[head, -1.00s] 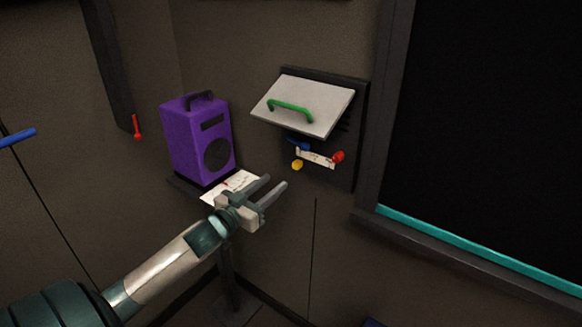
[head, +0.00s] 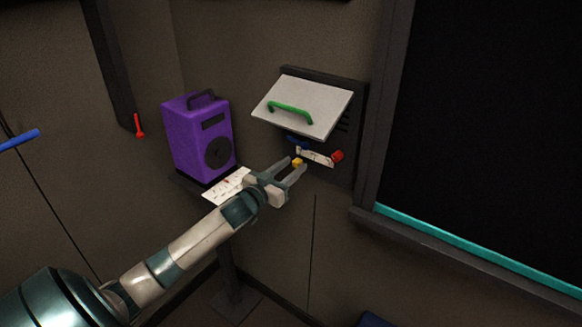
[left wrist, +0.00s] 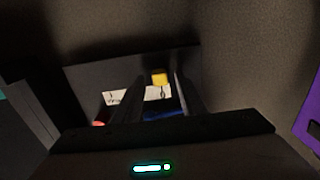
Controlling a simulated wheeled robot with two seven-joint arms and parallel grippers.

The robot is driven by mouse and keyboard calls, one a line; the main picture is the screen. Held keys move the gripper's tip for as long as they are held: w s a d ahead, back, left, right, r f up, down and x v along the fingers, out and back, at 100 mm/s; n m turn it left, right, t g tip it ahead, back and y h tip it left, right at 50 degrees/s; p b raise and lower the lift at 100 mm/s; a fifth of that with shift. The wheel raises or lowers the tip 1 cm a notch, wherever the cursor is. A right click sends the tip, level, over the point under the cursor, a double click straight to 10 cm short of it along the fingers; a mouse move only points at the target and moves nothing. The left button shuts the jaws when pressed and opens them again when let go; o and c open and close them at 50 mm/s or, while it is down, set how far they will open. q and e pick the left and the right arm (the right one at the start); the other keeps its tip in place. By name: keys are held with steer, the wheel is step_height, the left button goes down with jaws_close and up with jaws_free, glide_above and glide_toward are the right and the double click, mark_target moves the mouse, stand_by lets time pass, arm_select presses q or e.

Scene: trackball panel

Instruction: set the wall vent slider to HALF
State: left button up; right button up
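The wall vent panel (head: 352,165) is dark, with a pale flap (head: 318,100) tilted out and a green handle (head: 290,109) on it. Below the flap are a white marked strip (head: 318,157), a yellow knob (head: 297,162), a red knob (head: 337,156) and a blue part (head: 298,144) partly hidden. I cannot read the strip's marks. My left gripper (head: 294,166) is open, its fingertips close to the yellow knob. In the left wrist view the yellow knob (left wrist: 160,77) shows between the two fingers; contact is not clear. My right gripper is not in view.
A purple speaker (head: 200,140) stands on a small shelf left of the panel, with a white paper (head: 227,186) in front. A dark board with a teal ledge (head: 470,255) is at the right. A red lever (head: 138,125) hangs at the left.

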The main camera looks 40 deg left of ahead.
arm_select(q)
jaws_close()
steer(key=shift+d+p, duration=0.6)
steer(key=shift+d, duration=1.9)
jaws_free()
steer(key=shift+s, duration=0.1)
